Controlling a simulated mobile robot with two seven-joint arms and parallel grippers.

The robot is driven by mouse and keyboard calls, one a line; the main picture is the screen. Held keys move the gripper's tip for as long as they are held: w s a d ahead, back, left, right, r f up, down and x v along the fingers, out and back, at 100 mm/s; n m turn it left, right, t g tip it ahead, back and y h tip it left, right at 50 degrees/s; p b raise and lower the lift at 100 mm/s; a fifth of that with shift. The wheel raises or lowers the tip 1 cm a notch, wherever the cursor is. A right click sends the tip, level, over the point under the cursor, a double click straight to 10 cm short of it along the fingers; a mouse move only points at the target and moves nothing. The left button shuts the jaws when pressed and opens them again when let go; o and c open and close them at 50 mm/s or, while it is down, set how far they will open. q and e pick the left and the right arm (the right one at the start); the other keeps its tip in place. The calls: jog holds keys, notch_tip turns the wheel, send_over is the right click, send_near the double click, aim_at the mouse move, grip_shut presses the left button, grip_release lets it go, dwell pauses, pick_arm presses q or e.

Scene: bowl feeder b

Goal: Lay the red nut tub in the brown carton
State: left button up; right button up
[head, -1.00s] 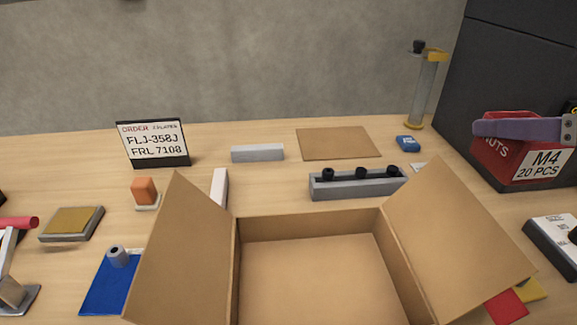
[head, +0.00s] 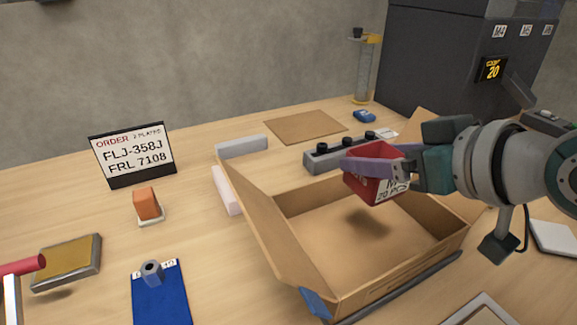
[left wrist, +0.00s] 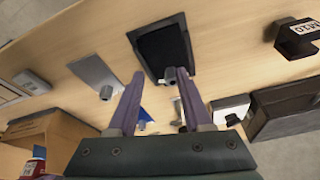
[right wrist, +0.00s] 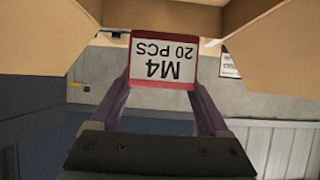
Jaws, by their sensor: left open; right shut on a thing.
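The red nut tub (head: 374,172), with a white M4 20 PCS label, is held above the brown carton (head: 310,228). My right gripper (head: 385,168) is shut on the tub; the right wrist view also shows the tub (right wrist: 162,60) between the fingers. The carton is open, its flaps spread outward, and its bare floor shows below the tub with a shadow on it. The carton also shows at the lower left of the left wrist view (left wrist: 50,135). My left gripper (left wrist: 155,105) is open and empty over the table, apart from the carton.
A grey block with black knobs (head: 345,148) stands just behind the carton. A blue clipboard (head: 160,300), an orange block (head: 146,204) and an order sign (head: 132,155) are to the left. A dark dispenser cabinet (head: 440,60) stands at the back right.

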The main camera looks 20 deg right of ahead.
pick_arm(q)
notch_tip(320, 180, down, 2)
jog(key=shift+f+b, duration=0.2)
jog(key=shift+b, duration=0.6)
pick_arm(e)
notch_tip(320, 180, down, 7)
jog(key=shift+r, duration=0.2)
pick_arm(q)
jog(key=shift+a+f+b, duration=0.2)
jog(key=shift+f+b, duration=0.5)
pick_arm(e)
jog(key=shift+a+f, duration=0.1)
jog(key=shift+f, duration=1.75)
